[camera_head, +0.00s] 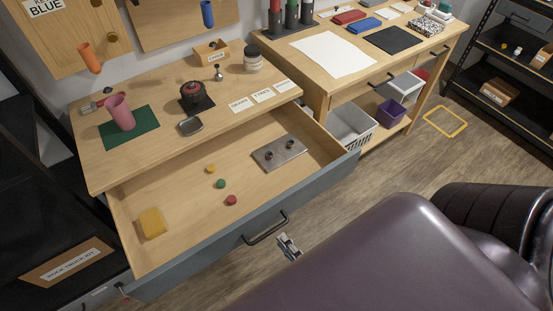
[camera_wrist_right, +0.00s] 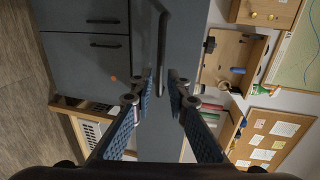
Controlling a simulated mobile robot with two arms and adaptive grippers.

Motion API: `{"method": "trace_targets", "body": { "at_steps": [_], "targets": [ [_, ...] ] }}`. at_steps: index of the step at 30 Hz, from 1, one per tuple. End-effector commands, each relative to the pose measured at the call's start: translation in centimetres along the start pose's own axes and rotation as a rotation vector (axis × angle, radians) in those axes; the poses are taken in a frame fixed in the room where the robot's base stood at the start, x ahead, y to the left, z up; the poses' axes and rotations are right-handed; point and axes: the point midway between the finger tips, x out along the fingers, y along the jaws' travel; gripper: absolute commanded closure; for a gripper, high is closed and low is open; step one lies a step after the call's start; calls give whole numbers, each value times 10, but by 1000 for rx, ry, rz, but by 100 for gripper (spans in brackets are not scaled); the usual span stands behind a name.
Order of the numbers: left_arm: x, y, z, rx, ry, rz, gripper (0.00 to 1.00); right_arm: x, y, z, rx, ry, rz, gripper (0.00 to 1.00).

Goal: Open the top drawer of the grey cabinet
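The grey cabinet (camera_head: 102,296) stands at the left in the head view, with a wooden top. Its top drawer (camera_head: 180,228) is pulled well out, showing its light wooden inside. The dark bar handle (camera_head: 266,229) is on the drawer's grey front; the wrist view also shows the handle (camera_wrist_right: 162,45). My right gripper (camera_head: 288,247) is just off the drawer front, near the handle's right end. In the wrist view its fingers (camera_wrist_right: 161,85) are apart, with the handle lined up with the gap; contact cannot be told. My left gripper is not in view.
Inside the drawer lie a yellow block (camera_head: 152,222), small orange, green and red pieces, and a metal plate (camera_head: 279,153). A pink cup (camera_head: 120,113) stands on a green mat on the cabinet top. A workbench (camera_head: 318,82) stands beyond.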

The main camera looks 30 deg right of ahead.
Motion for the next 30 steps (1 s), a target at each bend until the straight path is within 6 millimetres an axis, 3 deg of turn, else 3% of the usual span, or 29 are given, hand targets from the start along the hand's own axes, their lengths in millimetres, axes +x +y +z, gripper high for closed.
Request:
{"method": "trace_targets", "body": {
  "at_steps": [3, 10, 30],
  "targets": [
    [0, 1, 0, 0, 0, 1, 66, -26, 2, 0, -1, -2, 5, 85],
    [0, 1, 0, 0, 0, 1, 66, -54, 0, 0, 0, -1, 1, 85],
    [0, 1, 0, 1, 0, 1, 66, -58, 1, 0, -2, -1, 2, 85]
  ]
}}
